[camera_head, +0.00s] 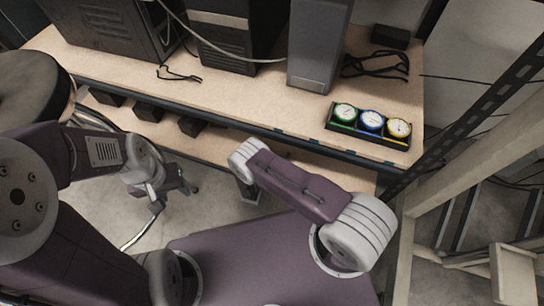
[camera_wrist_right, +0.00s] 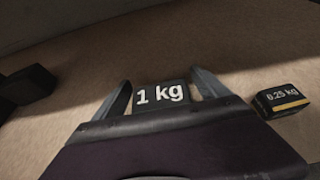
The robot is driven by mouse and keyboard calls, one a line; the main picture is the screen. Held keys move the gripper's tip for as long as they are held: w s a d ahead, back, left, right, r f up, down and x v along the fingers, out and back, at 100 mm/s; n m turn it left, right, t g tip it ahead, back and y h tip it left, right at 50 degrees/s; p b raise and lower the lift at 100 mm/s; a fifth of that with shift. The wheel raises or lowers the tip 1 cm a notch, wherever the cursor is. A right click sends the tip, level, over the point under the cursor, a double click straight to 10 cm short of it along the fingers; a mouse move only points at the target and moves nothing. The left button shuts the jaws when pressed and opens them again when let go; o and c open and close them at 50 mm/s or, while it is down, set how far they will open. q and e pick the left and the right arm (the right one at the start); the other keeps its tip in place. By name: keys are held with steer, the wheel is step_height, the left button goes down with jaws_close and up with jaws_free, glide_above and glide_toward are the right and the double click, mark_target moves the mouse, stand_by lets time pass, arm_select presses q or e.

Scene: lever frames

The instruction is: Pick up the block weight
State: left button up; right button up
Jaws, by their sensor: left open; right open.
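A dark block weight labelled "1 kg" (camera_wrist_right: 162,94) lies between the fingers of my right gripper (camera_wrist_right: 163,84) in the right wrist view. The fingers are spread, one on each side of it. Whether they touch it cannot be told, and its lower part is hidden by the gripper body. A smaller dark block labelled "0.25 kg" (camera_wrist_right: 284,100), with a yellow stripe, lies to the right. In the head view my right arm reaches to the lower shelf and its fingers are not clearly visible. My left gripper (camera_head: 186,184) hangs open and empty over the floor.
Dark blocks (camera_head: 148,111) sit on the lower shelf (camera_head: 225,148), under the upper shelf's front edge. The upper shelf (camera_head: 250,108) holds computer cases (camera_head: 222,35), cables and a tray of three gauges (camera_head: 371,122). A metal upright (camera_head: 470,115) stands at the right.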

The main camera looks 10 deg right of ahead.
steer(key=shift+r, duration=0.1)
jaws_close()
step_height(320, 180, up, 10)
steer(key=p, duration=0.7)
steer(key=shift+p, duration=0.3)
